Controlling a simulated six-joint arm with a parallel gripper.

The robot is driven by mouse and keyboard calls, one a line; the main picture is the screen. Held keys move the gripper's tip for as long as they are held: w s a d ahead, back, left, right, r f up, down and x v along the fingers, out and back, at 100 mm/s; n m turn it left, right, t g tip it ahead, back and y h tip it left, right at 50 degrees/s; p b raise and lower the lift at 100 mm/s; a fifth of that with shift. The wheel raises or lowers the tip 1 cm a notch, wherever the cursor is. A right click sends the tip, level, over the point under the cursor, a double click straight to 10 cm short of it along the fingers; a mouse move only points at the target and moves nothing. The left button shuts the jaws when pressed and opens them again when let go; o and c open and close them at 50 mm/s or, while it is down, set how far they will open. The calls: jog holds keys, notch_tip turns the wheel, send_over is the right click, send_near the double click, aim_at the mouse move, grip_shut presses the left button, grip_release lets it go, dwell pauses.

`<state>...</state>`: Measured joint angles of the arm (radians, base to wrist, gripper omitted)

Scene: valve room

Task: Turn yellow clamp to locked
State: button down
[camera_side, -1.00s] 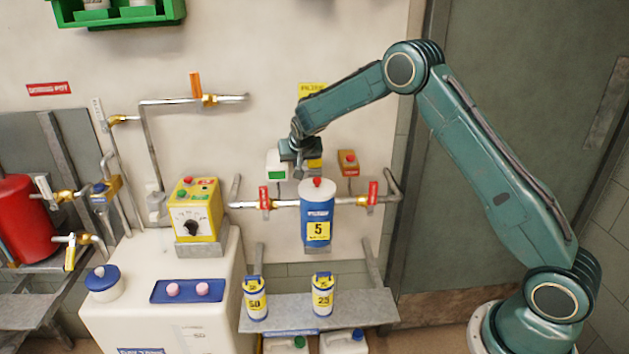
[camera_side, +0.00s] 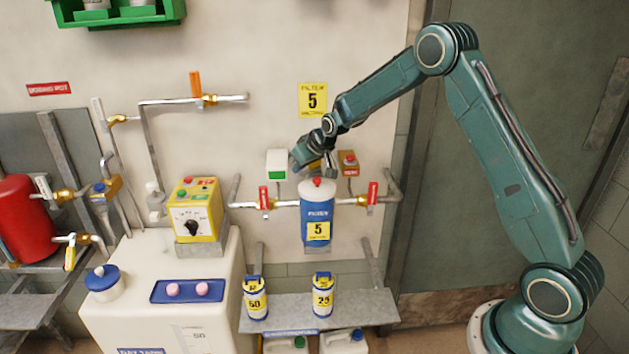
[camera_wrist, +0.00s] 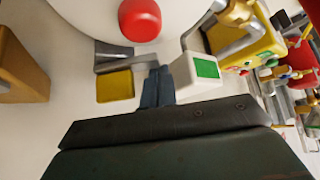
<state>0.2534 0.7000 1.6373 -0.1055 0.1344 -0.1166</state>
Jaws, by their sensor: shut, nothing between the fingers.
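A flat yellow square piece (camera_wrist: 115,86), which looks like the yellow clamp, lies beside grey metal parts (camera_wrist: 114,58) behind the filter's white top in the wrist view. I cannot tell its exact setting. In the side view it is mostly hidden by my gripper and the filter. My gripper (camera_wrist: 157,86) is shut and empty, its fingertips just right of the yellow piece with a small gap seeming to show. In the side view my gripper (camera_side: 326,168) is just above and behind the blue filter housing (camera_side: 317,228), which has a red knob (camera_side: 317,182).
A white box with a green button (camera_side: 277,165) and an orange box with a red button (camera_side: 348,162) flank my gripper. Red-handled valves (camera_side: 264,198) (camera_side: 373,193) sit on the pipe either side of the filter.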

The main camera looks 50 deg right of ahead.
jog(key=s+n+y, duration=0.1)
jog(key=n, duration=0.1)
jog(key=n+y, duration=0.1)
jog(key=n, duration=0.1)
jog(key=shift+s+y, duration=0.4)
jog(key=shift+s, duration=0.35)
jog(key=v, duration=1.2)
jog(key=shift+r, duration=0.35)
jog(key=c, duration=2.1)
grip_release()
jog(key=shift+s+d+r, duration=0.1)
jog(key=shift+s+r, duration=0.25)
jog(key=shift+r, duration=0.1)
